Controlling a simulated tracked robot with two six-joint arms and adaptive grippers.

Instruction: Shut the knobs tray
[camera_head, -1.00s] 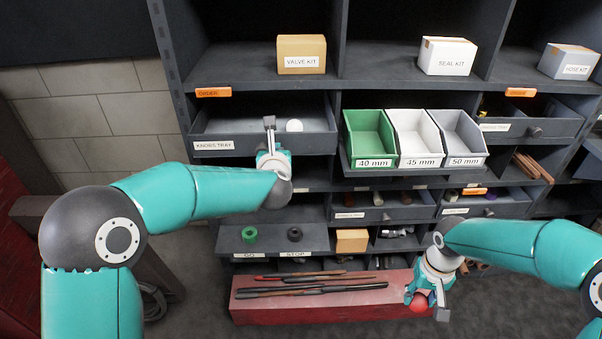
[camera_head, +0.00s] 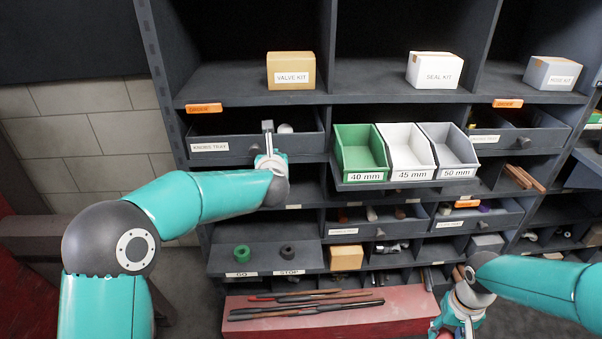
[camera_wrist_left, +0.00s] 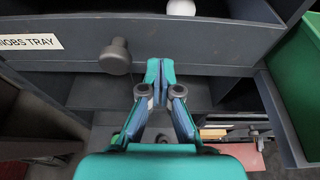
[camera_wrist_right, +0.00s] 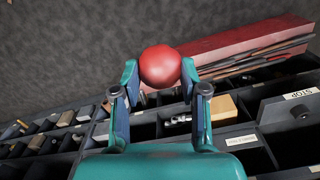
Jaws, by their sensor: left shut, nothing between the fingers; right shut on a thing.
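The knobs tray (camera_head: 235,148) is a dark grey drawer at the upper left of the rack, standing partly out. A white round thing (camera_head: 285,128) lies inside it. In the left wrist view its front (camera_wrist_left: 205,42) carries a round grey knob (camera_wrist_left: 115,57). My left gripper (camera_head: 267,128) is shut and empty at the tray front, to the right of the knob in the left wrist view; I cannot tell whether it touches. My right gripper (camera_wrist_right: 160,72) is shut on a red ball (camera_wrist_right: 160,65), low at the right in the head view.
Green, white and grey bins (camera_head: 410,176) stand just right of the tray. Boxes such as the valve kit (camera_head: 291,78) sit on the shelf above. A red box (camera_head: 390,315) bearing rods lies below.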

